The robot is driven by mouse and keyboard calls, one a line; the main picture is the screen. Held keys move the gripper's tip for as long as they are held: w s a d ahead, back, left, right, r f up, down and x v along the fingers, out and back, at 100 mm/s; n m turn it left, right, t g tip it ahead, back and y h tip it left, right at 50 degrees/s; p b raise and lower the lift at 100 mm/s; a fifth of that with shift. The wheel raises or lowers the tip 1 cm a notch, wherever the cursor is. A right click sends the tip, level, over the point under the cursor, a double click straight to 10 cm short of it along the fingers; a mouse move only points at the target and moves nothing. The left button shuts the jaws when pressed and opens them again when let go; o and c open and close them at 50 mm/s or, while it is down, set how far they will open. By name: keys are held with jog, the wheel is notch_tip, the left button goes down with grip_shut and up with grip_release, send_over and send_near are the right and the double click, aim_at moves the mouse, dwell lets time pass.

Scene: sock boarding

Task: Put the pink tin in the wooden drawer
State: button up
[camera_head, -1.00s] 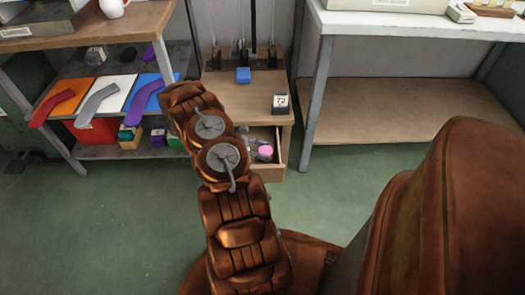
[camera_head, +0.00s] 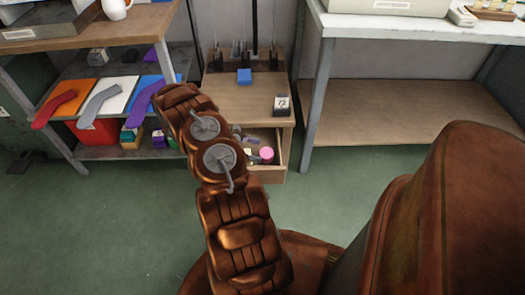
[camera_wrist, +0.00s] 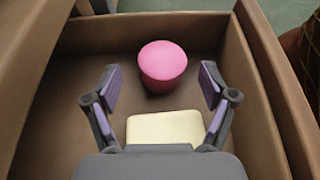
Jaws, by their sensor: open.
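The pink tin (camera_wrist: 163,66) stands upright on the floor of the open wooden drawer (camera_wrist: 266,95), near its far wall in the wrist view. In the head view my gripper (camera_head: 250,142) is mostly hidden by my arm.
A cream block (camera_wrist: 165,128) lies in the drawer below the fingers. A shelf with coloured boards and socks is at left. Green floor is clear in front.

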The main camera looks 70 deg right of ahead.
jog(key=p+v, duration=0.1)
jog(key=v, duration=0.8)
jog(key=shift+p, duration=0.3)
jog(key=shift+a+r, duration=0.1)
jog(key=shift+r, duration=0.15)
jog(key=a+r+m+t+y, duration=0.2)
jog(key=a+r+m+t, duration=0.2)
jog(key=a+r, duration=1.65)
jog(key=s+a+r+t+y, duration=0.1)
jog(key=s+a+r, duration=0.2)
jog(key=a, duration=0.5)
jog(key=s+a+r+t+y, duration=0.1)
jog(key=s+a+r+t, duration=0.1)
jog(key=s+a, duration=0.4)
jog(key=s+a+r+t+y, duration=0.1)
jog(key=s+a+r, duration=0.3)
jog(key=a, duration=0.5)
jog(key=shift+s+a+m+t+y, duration=0.3)
jog(key=shift+s+m+y, duration=0.1)
jog(key=shift+s, duration=0.35)
